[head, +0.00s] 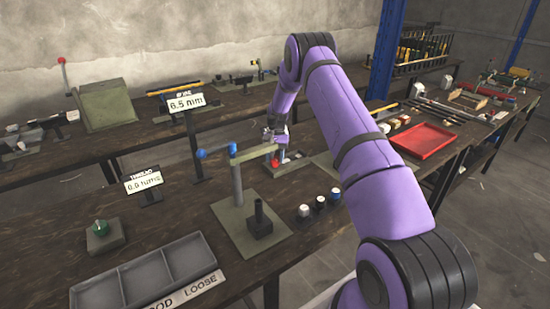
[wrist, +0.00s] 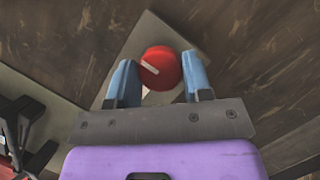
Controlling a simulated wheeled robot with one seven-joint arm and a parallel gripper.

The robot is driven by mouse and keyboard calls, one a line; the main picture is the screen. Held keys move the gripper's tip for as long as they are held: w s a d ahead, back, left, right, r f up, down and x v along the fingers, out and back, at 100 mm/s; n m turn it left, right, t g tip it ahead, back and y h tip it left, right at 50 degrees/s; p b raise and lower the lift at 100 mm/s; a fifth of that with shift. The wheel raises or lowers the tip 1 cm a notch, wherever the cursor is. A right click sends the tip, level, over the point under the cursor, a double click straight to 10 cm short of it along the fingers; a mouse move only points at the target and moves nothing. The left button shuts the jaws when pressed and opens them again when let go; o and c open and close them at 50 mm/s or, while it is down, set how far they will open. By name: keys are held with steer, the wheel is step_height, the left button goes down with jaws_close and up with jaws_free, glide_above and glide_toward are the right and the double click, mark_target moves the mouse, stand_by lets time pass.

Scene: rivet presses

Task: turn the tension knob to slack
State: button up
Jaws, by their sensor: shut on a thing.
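A round red knob (wrist: 160,68) with a short white pointer line shows in the wrist view, on a pale square plate (wrist: 150,22). The line runs from near the knob's middle toward its upper left edge. My gripper (wrist: 158,80) has its two blue fingers on either side of the knob and is shut on it. In the head view my gripper (head: 277,136) is low over the bench, beyond the green press arm (head: 255,153). The knob is not clear there. I cannot read any slack mark.
A display (head: 187,103) reads 6.5 mm; another (head: 144,182) seems to read 0.0 turns. A green knob (head: 101,227) sits on a box at left. A grey bin tray (head: 115,293) is in front. Small capped pieces (head: 320,202) stand nearby. A red tray (head: 424,140) lies at right.

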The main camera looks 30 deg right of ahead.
stand_by(0.3)
steer(key=o, duration=0.9)
steer(key=v, duration=1)
steer(key=shift+w+r, duration=0.2)
steer(key=shift+r, duration=0.15)
steer(key=shift+d, duration=0.1)
